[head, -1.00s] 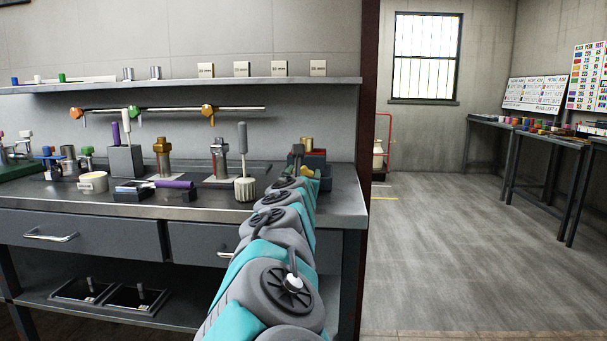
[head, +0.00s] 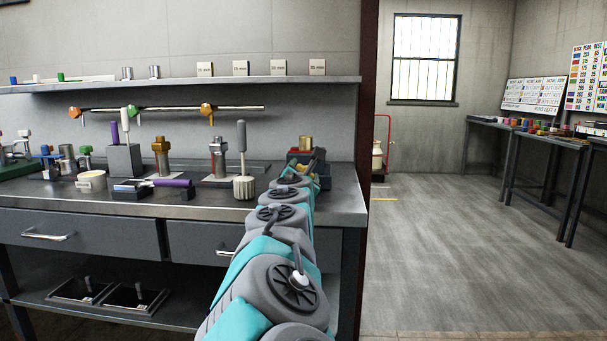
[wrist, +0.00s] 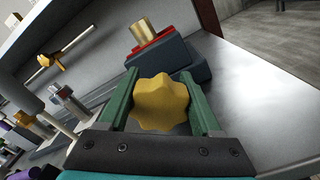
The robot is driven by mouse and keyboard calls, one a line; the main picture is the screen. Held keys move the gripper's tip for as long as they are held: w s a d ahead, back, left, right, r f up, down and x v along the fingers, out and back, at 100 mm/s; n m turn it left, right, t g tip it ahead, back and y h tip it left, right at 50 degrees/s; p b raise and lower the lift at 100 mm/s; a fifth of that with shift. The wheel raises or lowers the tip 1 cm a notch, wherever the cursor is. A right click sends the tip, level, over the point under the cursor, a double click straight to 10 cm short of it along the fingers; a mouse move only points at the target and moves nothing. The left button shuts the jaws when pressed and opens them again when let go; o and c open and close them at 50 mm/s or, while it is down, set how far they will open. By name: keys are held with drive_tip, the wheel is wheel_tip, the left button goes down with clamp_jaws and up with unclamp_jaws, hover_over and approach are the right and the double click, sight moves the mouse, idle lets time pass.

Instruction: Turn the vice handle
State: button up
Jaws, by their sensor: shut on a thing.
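The vice handle (wrist: 161,101) is a yellow star-shaped knob on the near side of the vice. The vice (wrist: 172,64) is dark blue-grey with a red jaw strip, and a brass cylinder (wrist: 141,32) stands upright at its jaws. My gripper (wrist: 160,82) is shut on the handle, with one green finger on each side of it. In the head view the vice (head: 322,170) stands at the right end of the bench, and my arm partly hides it, the handle and the gripper.
The steel bench (head: 342,205) holds a ribbed cylinder with a tall grey rod (head: 244,187), clamp-like posts (head: 219,158) and a purple-handled tool (head: 174,183) left of my arm. A rail with coloured hooks (head: 165,109) runs along the wall. Open floor (head: 440,250) lies to the right.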

drive_tip(key=o, duration=1.4)
